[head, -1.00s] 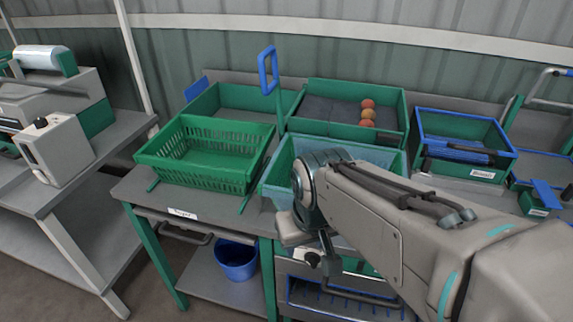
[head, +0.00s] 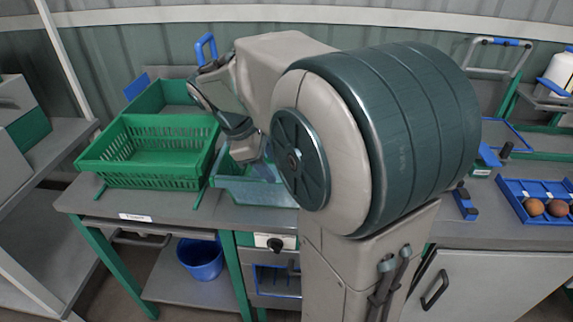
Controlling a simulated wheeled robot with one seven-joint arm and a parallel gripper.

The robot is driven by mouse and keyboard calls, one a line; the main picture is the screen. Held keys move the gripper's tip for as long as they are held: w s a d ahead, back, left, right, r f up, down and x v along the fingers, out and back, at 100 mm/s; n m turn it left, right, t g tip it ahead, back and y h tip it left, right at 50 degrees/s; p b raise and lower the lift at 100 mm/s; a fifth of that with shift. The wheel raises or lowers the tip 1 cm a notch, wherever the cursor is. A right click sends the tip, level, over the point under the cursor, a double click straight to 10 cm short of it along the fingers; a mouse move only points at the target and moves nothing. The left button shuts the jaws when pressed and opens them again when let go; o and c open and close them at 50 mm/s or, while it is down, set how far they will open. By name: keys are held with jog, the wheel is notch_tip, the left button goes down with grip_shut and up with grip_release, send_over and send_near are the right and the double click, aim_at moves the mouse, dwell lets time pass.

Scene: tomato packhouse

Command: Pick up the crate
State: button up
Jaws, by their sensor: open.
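The crate (head: 148,152) is green with slatted sides and looks empty. It sits upright on the left part of the grey bench in the head view, its front left corner close to the bench edge. My gripper (head: 252,152) is open, to the right of the crate and over the pale teal bin (head: 250,192). It is apart from the crate. My own arm hides part of the gripper, so its fingertips are hard to make out.
A green tray (head: 165,97) stands behind the crate, with a blue upright handle (head: 206,48) to its right. A blue bucket (head: 201,259) sits on the lower shelf. A blue tray (head: 541,218) with brownish-red round fruit is at the right.

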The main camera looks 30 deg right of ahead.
jog(key=x, duration=0.3)
jog(key=shift+d+f, duration=0.15)
jog(key=shift+f, duration=0.15)
jog(key=shift+a+x, duration=0.2)
jog(key=shift+x, duration=2.5)
jog(key=shift+s, duration=0.15)
grip_shut()
